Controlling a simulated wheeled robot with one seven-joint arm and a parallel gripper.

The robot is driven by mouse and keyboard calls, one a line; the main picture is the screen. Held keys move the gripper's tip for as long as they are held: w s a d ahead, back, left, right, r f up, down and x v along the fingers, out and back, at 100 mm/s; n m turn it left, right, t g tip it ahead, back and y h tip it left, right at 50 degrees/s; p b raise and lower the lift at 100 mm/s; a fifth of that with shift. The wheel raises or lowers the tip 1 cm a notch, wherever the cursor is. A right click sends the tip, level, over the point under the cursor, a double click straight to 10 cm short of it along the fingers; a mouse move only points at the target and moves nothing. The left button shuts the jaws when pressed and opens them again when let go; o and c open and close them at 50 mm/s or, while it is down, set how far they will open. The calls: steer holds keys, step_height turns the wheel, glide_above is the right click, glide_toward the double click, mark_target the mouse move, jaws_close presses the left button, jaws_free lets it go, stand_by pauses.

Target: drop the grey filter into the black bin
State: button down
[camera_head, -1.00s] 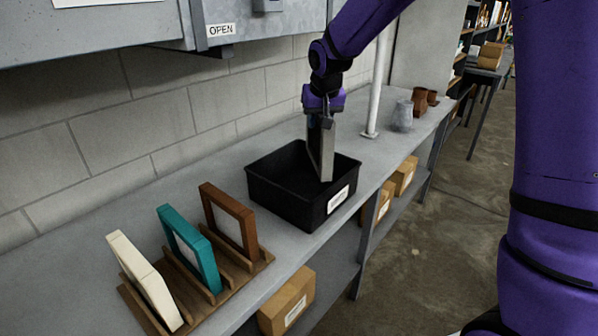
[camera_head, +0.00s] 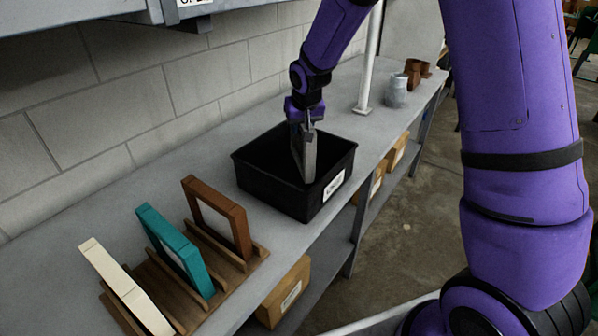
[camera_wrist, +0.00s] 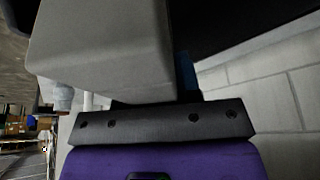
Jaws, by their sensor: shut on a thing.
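The grey filter (camera_head: 308,158) is a thin framed panel hanging upright from my gripper (camera_head: 304,126). My gripper is shut on its upper edge, above the black bin. The filter's lower part reaches down inside the rim of the black bin (camera_head: 322,198), which stands on the grey bench with a white label on its front. Whether the filter touches the bin floor is hidden. In the wrist view the grey filter (camera_wrist: 100,45) fills the upper left, close to the camera, with the dark bin (camera_wrist: 235,22) beyond it.
A wooden rack (camera_head: 240,264) left of the bin holds a cream filter (camera_head: 125,290), a teal filter (camera_head: 176,250) and a brown filter (camera_head: 217,216). A white post (camera_head: 369,62), a grey jar (camera_head: 396,90) and brown pots (camera_head: 414,72) stand behind. Cardboard boxes (camera_head: 285,292) sit on the lower shelf.

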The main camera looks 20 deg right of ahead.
steer(key=shift+f, duration=0.55)
steer(key=c, duration=0.7)
jaws_free()
steer(key=shift+c, duration=0.2)
steer(key=shift+r, duration=0.1)
steer(key=v, duration=1)
steer(key=shift+s+r, duration=0.25)
steer(key=s+d+r, duration=0.3)
steer(key=s+r, duration=0.3)
steer(key=s, duration=0.2)
steer(key=s+d+r, duration=0.2)
steer(key=s+r, duration=0.4)
steer(key=s, duration=0.2)
steer(key=s+d+r, duration=0.1)
steer(key=s+d, duration=0.1)
steer(key=s, duration=1.5)
steer(key=shift+s+n+t, duration=0.3)
steer(key=shift+s+t, duration=0.1)
